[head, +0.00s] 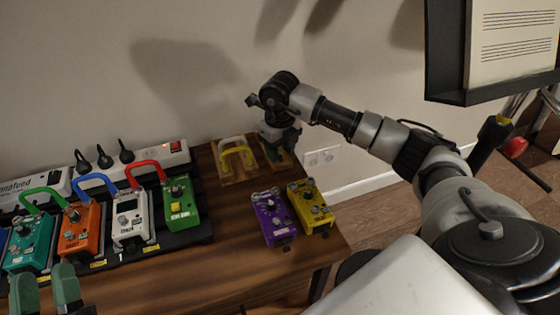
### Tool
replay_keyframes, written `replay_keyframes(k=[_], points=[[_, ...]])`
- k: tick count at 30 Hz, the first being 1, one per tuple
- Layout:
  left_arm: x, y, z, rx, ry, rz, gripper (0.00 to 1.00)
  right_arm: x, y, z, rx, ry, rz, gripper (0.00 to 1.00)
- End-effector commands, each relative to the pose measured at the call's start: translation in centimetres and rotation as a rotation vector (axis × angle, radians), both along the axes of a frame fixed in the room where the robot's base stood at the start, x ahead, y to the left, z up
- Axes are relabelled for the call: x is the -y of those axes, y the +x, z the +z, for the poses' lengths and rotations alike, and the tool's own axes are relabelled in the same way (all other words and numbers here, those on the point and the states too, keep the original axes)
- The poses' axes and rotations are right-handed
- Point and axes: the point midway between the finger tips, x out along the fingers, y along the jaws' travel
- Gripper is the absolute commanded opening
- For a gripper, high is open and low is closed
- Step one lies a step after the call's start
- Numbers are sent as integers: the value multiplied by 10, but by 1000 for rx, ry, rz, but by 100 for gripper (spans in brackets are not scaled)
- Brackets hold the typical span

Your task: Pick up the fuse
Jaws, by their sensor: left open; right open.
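I cannot make out the fuse in the head view. My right gripper (280,150) points down over a small wooden holder (286,161) at the back right of the table. Its dark fingers hide most of that holder and whatever is in it. I see no object clearly between the fingers. My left gripper (45,284) shows only its green fingertips at the bottom left edge. They are apart, with nothing visible between them, in front of the teal pedal (30,243).
A wooden holder with yellow and white cables (237,174) stands left of my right gripper. Purple (272,218) and yellow (311,207) pedals lie in front. A pedalboard with orange (79,230), white (131,218) and green (181,204) pedals fills the left, below a power strip (150,158).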

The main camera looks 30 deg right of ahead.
Motion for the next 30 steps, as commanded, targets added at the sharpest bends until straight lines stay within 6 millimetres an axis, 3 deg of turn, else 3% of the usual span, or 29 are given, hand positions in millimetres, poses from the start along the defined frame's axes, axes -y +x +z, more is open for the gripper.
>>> replay_keyframes(k=[11, 20, 30], points=[[0, -5, 8, 68, -20, -4, 43, 0, 0, -8, 1, 0, 1, 41], [0, -5, 7, 66, -19, -4, 43, 0, 0, -8, 1, 0, 1, 0], [0, -4, 7, 65, -19, -4, 43, 0, 0, -8, 1, 0, 0, 0]])
